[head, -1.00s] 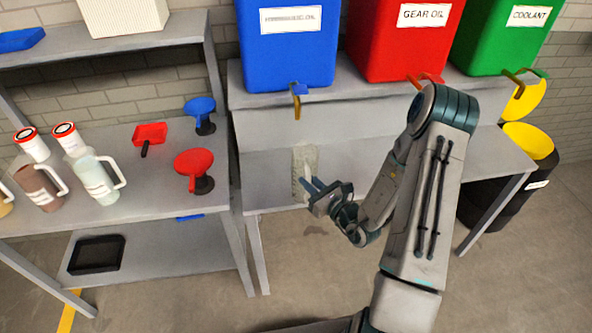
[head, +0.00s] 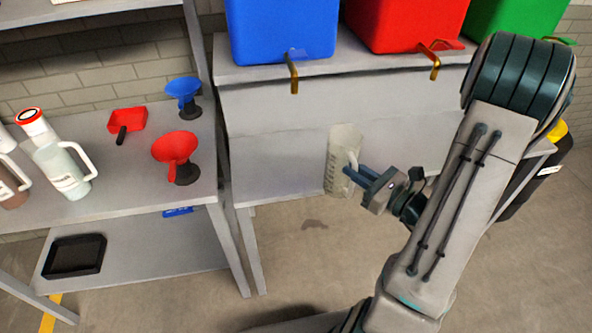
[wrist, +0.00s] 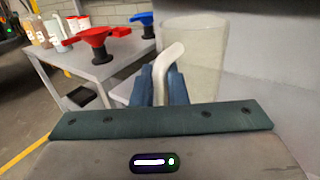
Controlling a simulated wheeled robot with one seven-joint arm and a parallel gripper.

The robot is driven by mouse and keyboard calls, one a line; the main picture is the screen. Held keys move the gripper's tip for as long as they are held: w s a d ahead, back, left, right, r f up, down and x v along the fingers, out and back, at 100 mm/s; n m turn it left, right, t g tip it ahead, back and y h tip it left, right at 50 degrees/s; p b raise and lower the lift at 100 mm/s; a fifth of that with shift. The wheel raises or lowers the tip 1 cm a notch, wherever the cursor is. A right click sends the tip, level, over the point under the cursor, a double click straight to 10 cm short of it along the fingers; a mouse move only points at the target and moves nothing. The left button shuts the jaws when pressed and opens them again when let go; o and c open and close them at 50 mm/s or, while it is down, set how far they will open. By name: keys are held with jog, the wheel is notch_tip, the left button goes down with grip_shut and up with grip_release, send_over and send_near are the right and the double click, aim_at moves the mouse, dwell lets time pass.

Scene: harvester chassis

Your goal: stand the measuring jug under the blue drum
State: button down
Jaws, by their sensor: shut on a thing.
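The blue drum (head: 282,28) stands on the raised rear shelf, with a brass tap (head: 293,75) hanging over the shelf's front edge. The measuring jug (head: 341,150) is clear, marked with a scale and roughly upright. It is lower than the tap and to its right, between the blue and red drums' taps in the head view. My gripper (head: 356,174) is shut on the jug's handle from the right. In the wrist view the pale handle (wrist: 168,72) sits between the blue fingers, with the jug's body (wrist: 195,60) behind. I cannot tell whether its base touches the bench.
The red drum (head: 405,28) and green drum (head: 515,30) stand right of the blue one; the red has its own tap (head: 434,62). The left bench holds a red funnel (head: 176,148), a blue funnel (head: 183,90), a red scoop (head: 127,120) and a white-handled jug (head: 62,170).

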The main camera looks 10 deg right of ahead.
jog(key=f+p+x, duration=0.3)
jog(key=p+x, duration=0.2)
jog(key=x, duration=1.2)
jog(key=shift+w+a, duration=0.3)
jog(key=shift+f, duration=0.15)
jog(key=shift+f, duration=0.15)
jog(key=c, duration=1.4)
grip_release()
jog(key=shift+c, duration=0.2)
